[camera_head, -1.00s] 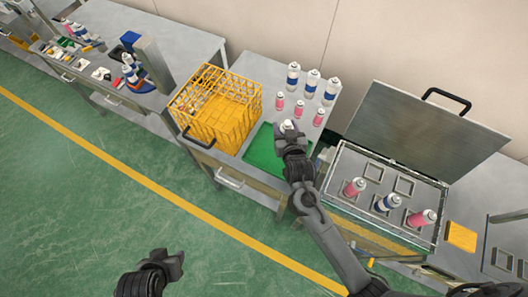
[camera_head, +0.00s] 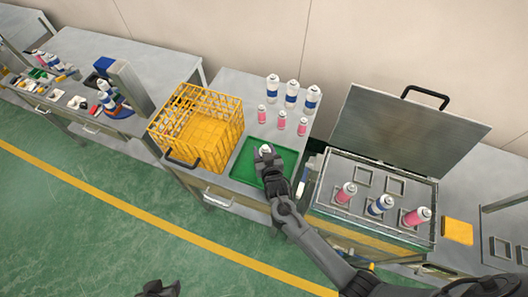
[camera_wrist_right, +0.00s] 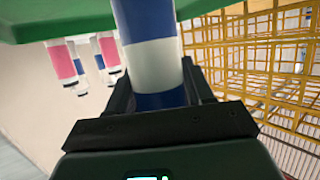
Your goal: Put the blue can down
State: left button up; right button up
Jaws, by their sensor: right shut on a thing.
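My right gripper (camera_head: 268,156) is shut on the blue can, a white can with blue bands. In the right wrist view the blue can (camera_wrist_right: 150,50) stands between the jaws (camera_wrist_right: 160,110). In the head view only its pale top shows, over the green tray (camera_head: 240,171). The tray also shows along the top edge of the wrist view (camera_wrist_right: 60,20). The can's base is out of view, so I cannot tell whether it touches the tray. My left gripper (camera_head: 158,290) is at the bottom edge, mostly cut off, away from the tables.
A yellow wire basket (camera_head: 196,125) stands left of the tray. Several blue-banded cans (camera_head: 291,92) and smaller pink cans (camera_head: 282,119) stand behind it. To the right is an open-lidded bath (camera_head: 330,172) holding pink cans and a blue can; its raised lid (camera_head: 400,130) leans back.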

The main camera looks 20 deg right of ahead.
jog(key=shift+f, duration=0.25)
jog(key=shift+f, duration=0.1)
jog(key=shift+f, duration=0.15)
jog(key=o, duration=1.1)
jog(key=shift+o, duration=0.2)
jog(key=shift+r, duration=0.2)
jog(key=shift+s+a+r, duration=0.1)
jog(key=shift+s+r, duration=0.1)
jog(key=shift+s, duration=0.3)
jog(key=v, duration=1.1)
jog(key=shift+s, duration=0.1)
